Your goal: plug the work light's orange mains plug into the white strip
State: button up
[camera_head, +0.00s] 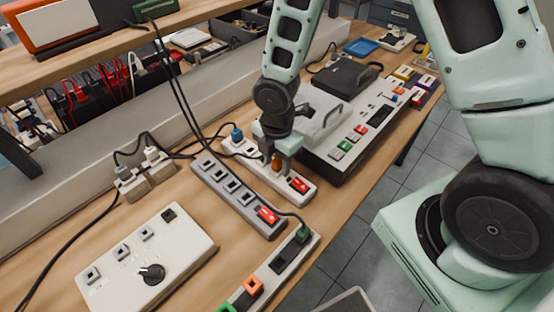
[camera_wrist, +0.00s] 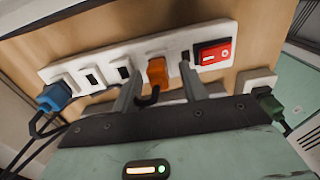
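The white strip (camera_head: 302,195) lies on the bench with a blue plug (camera_head: 237,133) at its far end and a red switch (camera_head: 299,184) at its near end. The orange plug (camera_wrist: 157,72) sits at a socket of the white strip (camera_wrist: 225,31) beside the red switch (camera_wrist: 213,53). It looks seated, with its black cable curling below. My gripper (camera_wrist: 161,72) is open. Its fingers stand on either side of the orange plug with visible gaps. In the head view my gripper (camera_head: 279,160) is over the strip and the orange plug (camera_head: 276,163) shows just beneath it.
A grey strip (camera_head: 225,187) with a red switch lies left of the white one. A third strip (camera_head: 275,262) with orange and green plugs lies nearer. A cream control box (camera_head: 145,262) is at front left. A large grey device (camera_head: 335,150) stands close on the right.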

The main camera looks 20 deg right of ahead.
notch_tip(320, 180, up, 22)
jog(key=p, duration=0.7)
jog(key=shift+r, duration=0.2)
dwell(0.5)
dwell(0.3)
jog(key=s+a+r+m+b, duration=0.1)
jog(key=s+a+m, duration=0.2)
jog(key=s+m, duration=0.4)
jog(key=s+a+m+b, duration=0.1)
jog(key=s+a+m, duration=0.2)
jog(key=s+m, duration=0.5)
jog(key=s, duration=0.3)
jog(key=shift+r+y, duration=0.3)
jog(key=shift+r, duration=0.05)
